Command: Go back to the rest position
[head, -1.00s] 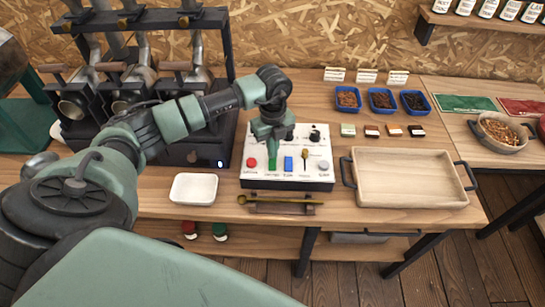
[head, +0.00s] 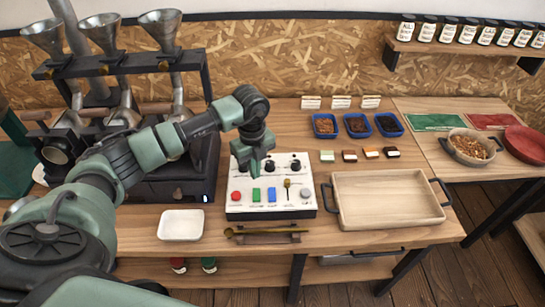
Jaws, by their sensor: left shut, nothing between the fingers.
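My left gripper (head: 254,170) is shut and empty. It points down over the back left part of the white control panel (head: 240,200), and I cannot tell whether its tips touch the panel. The panel carries a red button (head: 236,196), a green block (head: 256,195), a blue block (head: 271,194), a small lever (head: 288,189) and a grey button (head: 305,193). Dark knobs show along its back, partly hidden by my gripper. My left arm reaches in from the left, across the roaster stand. My right gripper is out of view.
A black stand with metal funnels (head: 103,33) rises behind my arm. A white dish (head: 181,225), a brass scoop (head: 262,230) and a wooden tray (head: 388,202) lie around the panel. Blue bean trays (head: 357,125) stand further back. A bowl of beans (head: 470,148) is at right.

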